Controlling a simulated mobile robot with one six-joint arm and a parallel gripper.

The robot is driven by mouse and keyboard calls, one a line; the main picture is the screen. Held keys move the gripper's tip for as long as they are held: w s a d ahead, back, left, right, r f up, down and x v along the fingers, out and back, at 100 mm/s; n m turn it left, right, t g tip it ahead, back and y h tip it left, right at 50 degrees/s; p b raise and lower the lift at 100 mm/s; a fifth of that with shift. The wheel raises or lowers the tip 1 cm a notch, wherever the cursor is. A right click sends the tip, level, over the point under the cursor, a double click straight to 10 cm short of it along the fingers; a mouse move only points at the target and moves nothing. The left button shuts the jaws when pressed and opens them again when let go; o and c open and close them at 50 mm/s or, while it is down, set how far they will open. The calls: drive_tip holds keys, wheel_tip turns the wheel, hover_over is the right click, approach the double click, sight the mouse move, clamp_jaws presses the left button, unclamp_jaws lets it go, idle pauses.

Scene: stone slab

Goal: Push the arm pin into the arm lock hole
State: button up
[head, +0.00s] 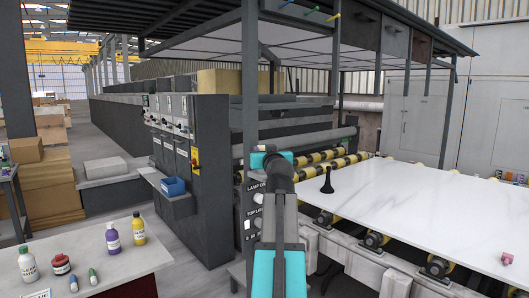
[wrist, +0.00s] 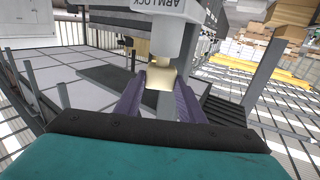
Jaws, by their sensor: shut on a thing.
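In the wrist view, my gripper (wrist: 161,82) has its two dark purple fingers closed on a pale brass-coloured arm pin (wrist: 162,73). The far end of the pin meets a grey housing (wrist: 168,38) marked ARM LOCK. The hole itself is hidden, and I cannot tell how deep the pin sits. In the head view, my arm reaches up in front of the grey post and hides the gripper, the pin and the lock.
A grey control cabinet (head: 196,150) with a blue bin (head: 173,187) stands left of my arm. A white slab (head: 420,205) with a black cone-shaped object (head: 326,181) lies on rollers at the right. A bench (head: 95,270) with bottles is at front left.

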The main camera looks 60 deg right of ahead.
drive_tip(key=shift+f+b, duration=0.55)
drive_tip(key=shift+f, duration=0.2)
drive_tip(key=o, duration=1.3)
drive_tip(key=shift+a, duration=0.1)
drive_tip(key=shift+b+v, duration=1.2)
drive_tip(key=shift+v, duration=5.65)
